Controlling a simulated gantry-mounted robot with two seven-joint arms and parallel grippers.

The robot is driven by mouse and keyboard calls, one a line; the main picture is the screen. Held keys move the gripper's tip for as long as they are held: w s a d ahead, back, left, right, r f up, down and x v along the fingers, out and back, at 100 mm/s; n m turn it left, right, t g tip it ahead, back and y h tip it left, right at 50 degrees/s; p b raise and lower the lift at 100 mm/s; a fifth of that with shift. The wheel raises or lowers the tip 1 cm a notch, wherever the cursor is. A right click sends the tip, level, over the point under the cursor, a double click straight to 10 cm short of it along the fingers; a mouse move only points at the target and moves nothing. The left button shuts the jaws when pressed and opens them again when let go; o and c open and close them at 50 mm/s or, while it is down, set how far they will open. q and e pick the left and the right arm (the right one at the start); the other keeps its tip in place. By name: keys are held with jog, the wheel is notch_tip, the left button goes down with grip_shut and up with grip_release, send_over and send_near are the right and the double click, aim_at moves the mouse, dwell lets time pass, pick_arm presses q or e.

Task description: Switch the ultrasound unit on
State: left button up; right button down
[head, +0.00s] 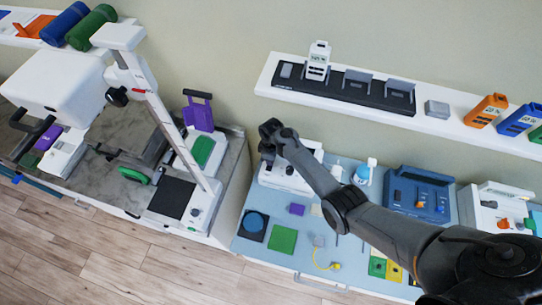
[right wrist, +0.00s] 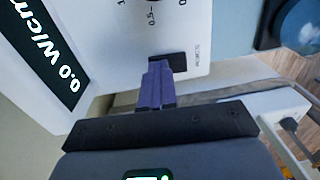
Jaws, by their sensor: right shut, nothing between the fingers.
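The ultrasound unit is a white box (head: 284,178) on the blue bench top, partly hidden by my right arm. In the right wrist view its white panel (right wrist: 110,70) fills the upper left, with a dark display (right wrist: 45,60) reading 0.0 W/cm and dial marks including 0.5. A small black part (right wrist: 174,60) sits near the panel's edge beside tiny print. My right gripper (head: 268,155) is over the unit. Its narrow purple fingers (right wrist: 157,72) are shut and empty, with the tips at the black part. I cannot tell whether they touch it. My left gripper is not in view.
Right of the unit stand a blue-grey device (head: 420,190) and another white device (head: 495,205). Flat pads, including a green one (head: 283,239), lie in front. A white shelf (head: 270,72) runs above the bench. A grey-topped cart stands left, across a narrow gap.

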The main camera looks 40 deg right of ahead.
jog(key=shift+s+a+f, duration=0.2)
jog(key=shift+s+a, duration=0.2)
notch_tip(320, 180, up, 11)
jog(key=w+d, duration=0.1)
jog(key=s+m+t+h+p, duration=0.2)
jog(key=s+m, duration=0.1)
jog(key=s, duration=0.9)
jog(key=s+a+r+m+t+p, duration=0.1)
jog(key=s+a+r, duration=0.3)
jog(key=s, duration=0.5)
jog(key=s+a+r+m+t+y, duration=0.1)
jog(key=s+a+r, duration=0.3)
jog(key=s+r, duration=0.2)
jog(key=s, duration=0.2)
jog(key=shift+s+r+m+y+p, duration=0.3)
jog(key=shift+s+m+p, duration=0.05)
jog(key=shift+m+p, duration=0.05)
jog(key=c, duration=1.8)
grip_release()
